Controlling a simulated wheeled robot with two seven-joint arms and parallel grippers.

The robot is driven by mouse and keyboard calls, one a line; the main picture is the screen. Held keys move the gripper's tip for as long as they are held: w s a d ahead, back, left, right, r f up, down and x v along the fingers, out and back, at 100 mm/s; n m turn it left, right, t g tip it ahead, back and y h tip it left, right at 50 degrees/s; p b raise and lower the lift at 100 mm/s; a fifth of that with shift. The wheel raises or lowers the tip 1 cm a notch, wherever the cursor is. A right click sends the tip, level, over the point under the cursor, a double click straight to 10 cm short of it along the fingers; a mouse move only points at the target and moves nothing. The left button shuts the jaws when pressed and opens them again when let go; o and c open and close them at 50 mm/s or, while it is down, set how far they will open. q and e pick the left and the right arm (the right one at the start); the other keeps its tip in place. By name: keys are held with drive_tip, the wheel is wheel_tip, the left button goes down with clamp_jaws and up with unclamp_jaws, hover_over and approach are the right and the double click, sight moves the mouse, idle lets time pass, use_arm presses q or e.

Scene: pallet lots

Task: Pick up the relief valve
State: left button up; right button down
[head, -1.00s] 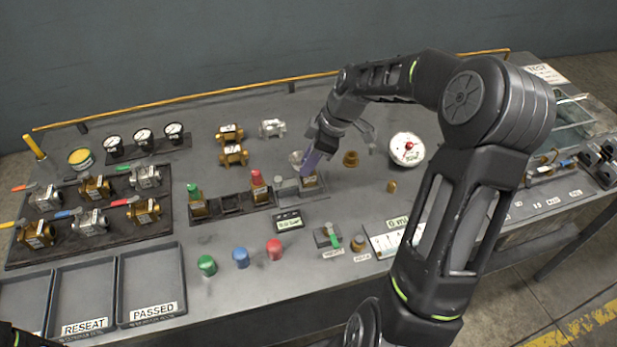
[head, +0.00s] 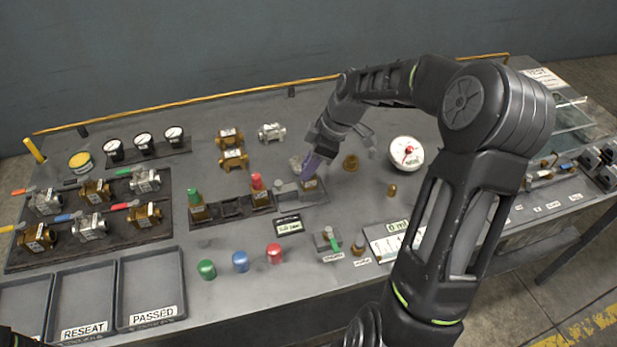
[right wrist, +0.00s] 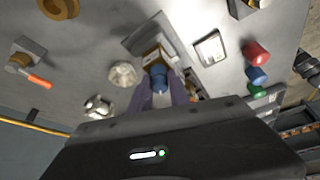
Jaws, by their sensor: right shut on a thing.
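The relief valve (head: 310,185) has a square brass body and, in the right wrist view, a blue cap (right wrist: 157,76). My right gripper (head: 314,166), with purple fingers, comes down on it from above. In the right wrist view the gripper (right wrist: 160,98) is shut around the capped end. The brass body is at or just above a grey block at the right end of the valve rack; I cannot tell whether they touch. The fingers hide the cap in the head view.
A green-capped valve (head: 196,205) and a red-capped valve (head: 258,190) stand in the rack (head: 232,206) to the left. Loose green, blue and red caps lie in front.

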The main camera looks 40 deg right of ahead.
wheel_tip(320, 180, up, 10)
drive_tip(key=shift+b, duration=0.85)
use_arm(q)
drive_tip(key=shift+w+f, duration=0.15)
drive_tip(key=shift+f, duration=0.6)
